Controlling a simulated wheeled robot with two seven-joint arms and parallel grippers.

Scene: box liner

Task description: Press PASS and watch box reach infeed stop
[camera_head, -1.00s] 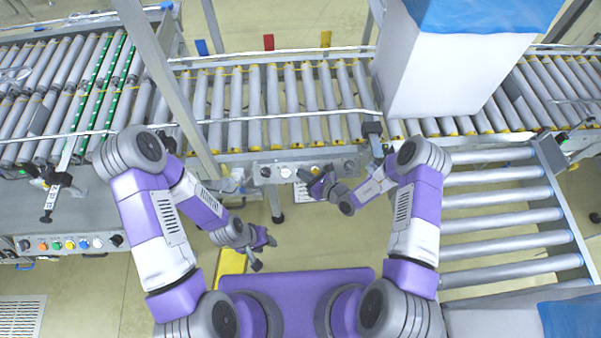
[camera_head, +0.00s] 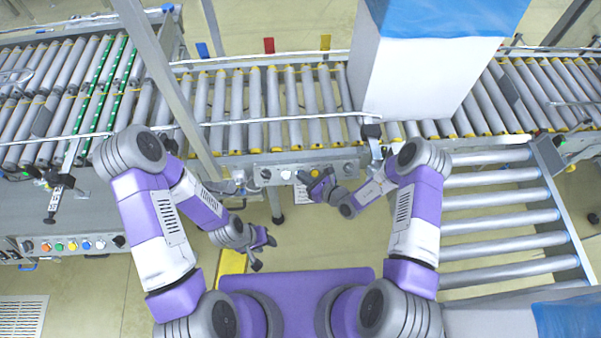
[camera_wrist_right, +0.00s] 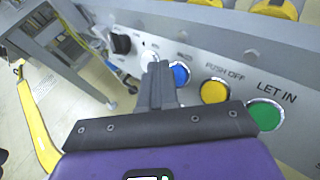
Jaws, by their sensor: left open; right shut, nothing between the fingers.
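The tall white box (camera_head: 415,80) with a blue liner (camera_head: 450,18) over its top stands upright on the roller conveyor, right of centre. The button panel (camera_head: 268,172) is on the conveyor's front side. In the right wrist view it has a black knob (camera_wrist_right: 121,44), a blue button (camera_wrist_right: 181,76), a yellow PUSH OFF button (camera_wrist_right: 214,90) and a green LET IN button (camera_wrist_right: 265,115). My right gripper (camera_wrist_right: 158,68) is shut and empty, its tips at a pale button (camera_wrist_right: 149,57); contact is unclear. The PASS label is not readable. My left gripper (camera_head: 264,251) is open and empty, away from the panel.
Bare rollers (camera_head: 275,98) lie left of the box. A grey post (camera_head: 165,85) crosses the conveyor at left. A second button panel (camera_head: 75,244) is at lower left. A roller table (camera_head: 495,218) stands at right, with another blue-lined box (camera_head: 565,315) at the bottom right.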

